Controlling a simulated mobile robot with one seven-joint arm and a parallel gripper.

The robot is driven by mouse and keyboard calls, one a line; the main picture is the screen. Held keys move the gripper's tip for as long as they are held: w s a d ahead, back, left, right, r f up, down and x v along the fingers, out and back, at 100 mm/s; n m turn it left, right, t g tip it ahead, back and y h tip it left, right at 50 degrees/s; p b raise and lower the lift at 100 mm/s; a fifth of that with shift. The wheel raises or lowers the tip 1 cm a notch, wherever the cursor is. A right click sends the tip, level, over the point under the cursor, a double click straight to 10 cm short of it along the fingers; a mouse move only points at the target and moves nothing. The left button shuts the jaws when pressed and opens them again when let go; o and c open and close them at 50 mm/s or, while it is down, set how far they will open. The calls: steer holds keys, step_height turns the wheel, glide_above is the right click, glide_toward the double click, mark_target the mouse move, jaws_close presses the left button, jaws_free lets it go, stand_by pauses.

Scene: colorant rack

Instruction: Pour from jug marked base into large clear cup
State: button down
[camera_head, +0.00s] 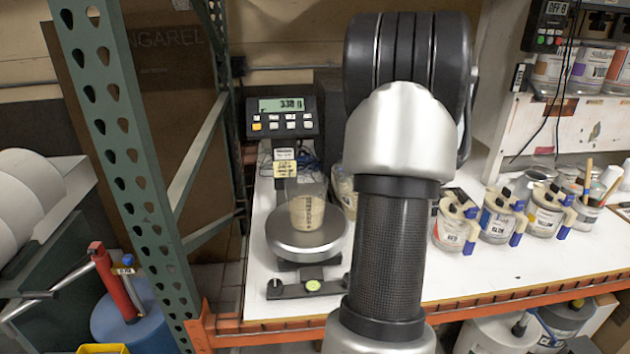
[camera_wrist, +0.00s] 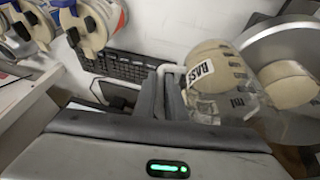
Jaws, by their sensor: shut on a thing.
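The large clear cup (camera_head: 307,208) stands upright on the round scale pan (camera_head: 285,240) and holds beige liquid. The jug marked BASE (camera_wrist: 212,82) fills the centre right of the wrist view, with beige contents. My gripper (camera_wrist: 172,88) is shut on the jug's handle. In the head view the jug (camera_head: 345,190) shows only in part, just right of the cup; my arm hides the rest. The cup also shows in the wrist view (camera_wrist: 290,85), beside the jug over the pan. I cannot tell how far the jug is tilted, nor see a stream.
The scale display (camera_head: 286,106) is lit behind the cup, its digits hard to read. Several tins with clamps (camera_head: 497,216) stand on the white bench to the right. A green perforated post (camera_head: 125,150) rises left of the scale. A keyboard (camera_wrist: 125,68) lies on the bench.

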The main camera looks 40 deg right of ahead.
steer(key=shift+s+d+f+t+y, duration=0.1)
steer(key=shift+d+f+t+y, duration=0.2)
steer(key=shift+f, duration=0.25)
steer(key=shift+s+d+f+t+y, duration=0.1)
steer(key=shift+d+f+t+y, duration=0.1)
steer(key=shift+f+y, duration=0.3)
steer(key=shift+a+r+p, duration=0.1)
steer(key=shift+r+p, duration=1.35)
steer(key=shift+r, duration=1)
steer(key=shift+f, duration=0.1)
